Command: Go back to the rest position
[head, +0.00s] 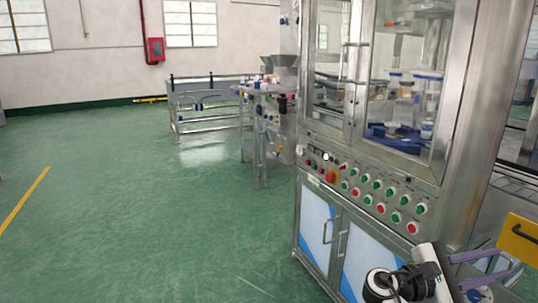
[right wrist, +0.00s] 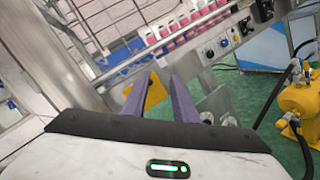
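My right gripper (head: 503,264) is at the lower right of the head view, in front of the crimping machine's right side. Its two purple-grey fingers also show in the right wrist view (right wrist: 160,82). They stand apart with a gap between them, and I see nothing held. The crimping machine (head: 456,130) is a tall steel cabinet with glass doors, a panel of red and green buttons (head: 365,190) and blue-white lower doors (head: 318,225). My left gripper is not in view.
A yellow part (head: 520,238) is close to my right gripper at the right edge. A conveyor with pink-and-white containers (right wrist: 195,30) and yellow equipment (right wrist: 300,100) show in the right wrist view. A steel table (head: 210,88) stands further back. The green floor (head: 130,200) at left is clear.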

